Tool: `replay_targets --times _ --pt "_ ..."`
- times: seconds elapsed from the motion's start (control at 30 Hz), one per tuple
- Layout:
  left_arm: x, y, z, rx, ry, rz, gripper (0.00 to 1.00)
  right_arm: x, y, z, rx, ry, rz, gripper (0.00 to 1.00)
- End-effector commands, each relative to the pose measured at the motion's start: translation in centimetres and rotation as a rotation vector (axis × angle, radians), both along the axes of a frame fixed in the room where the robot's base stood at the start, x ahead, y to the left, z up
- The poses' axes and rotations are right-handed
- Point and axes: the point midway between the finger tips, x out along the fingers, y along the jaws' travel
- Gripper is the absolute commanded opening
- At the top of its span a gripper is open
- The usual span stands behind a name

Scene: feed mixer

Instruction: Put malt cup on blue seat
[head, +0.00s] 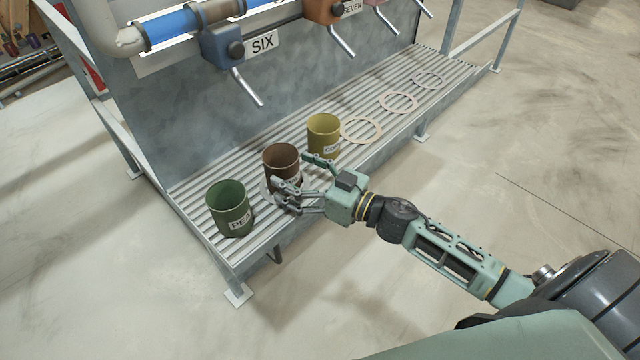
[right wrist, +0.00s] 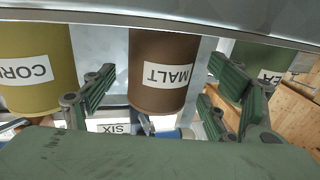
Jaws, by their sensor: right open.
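The malt cup (head: 281,160) is dark brown and stands upright on the slatted bench, between a green and a yellow cup. Its label reads MALT in the right wrist view (right wrist: 163,72), where the picture is upside down. My right gripper (head: 295,178) is open at the front of the malt cup. In the right wrist view its fingers (right wrist: 162,75) are spread to either side of the cup, with gaps visible. Pale rings (head: 361,130) lie on the bench to the right; I cannot make out a blue one. My left gripper is not in view.
The green cup (head: 230,209) labelled PEA stands left of the malt cup. The yellow cup (head: 323,136), labelled CORN in the right wrist view (right wrist: 38,70), stands close to its right. A blue valve block (head: 222,46) with a lever hangs above, beside a SIX sign (head: 263,42).

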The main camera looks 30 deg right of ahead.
Motion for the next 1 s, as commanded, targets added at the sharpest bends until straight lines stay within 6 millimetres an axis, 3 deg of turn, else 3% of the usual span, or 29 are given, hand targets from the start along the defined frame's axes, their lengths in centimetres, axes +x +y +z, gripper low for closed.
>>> replay_targets --times 0.2,0.43,0.87,0.97,1.0 --pt "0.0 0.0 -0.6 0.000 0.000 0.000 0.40 -3.7 -2.3 -0.3 -0.001 0.004 0.000 0.79" --pt "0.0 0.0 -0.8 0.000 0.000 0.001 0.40 -6.1 -3.9 -0.2 0.001 0.003 -0.001 0.79" --pt "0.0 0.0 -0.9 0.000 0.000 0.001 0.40 -6.9 -4.5 0.0 -0.001 -0.001 -0.001 0.79" --pt "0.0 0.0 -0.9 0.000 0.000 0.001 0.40 -6.6 -5.3 -1.3 -0.005 0.017 -0.030 0.79" --pt "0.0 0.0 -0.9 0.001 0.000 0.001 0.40 -6.4 -6.0 -2.6 -0.013 0.034 -0.058 0.79"
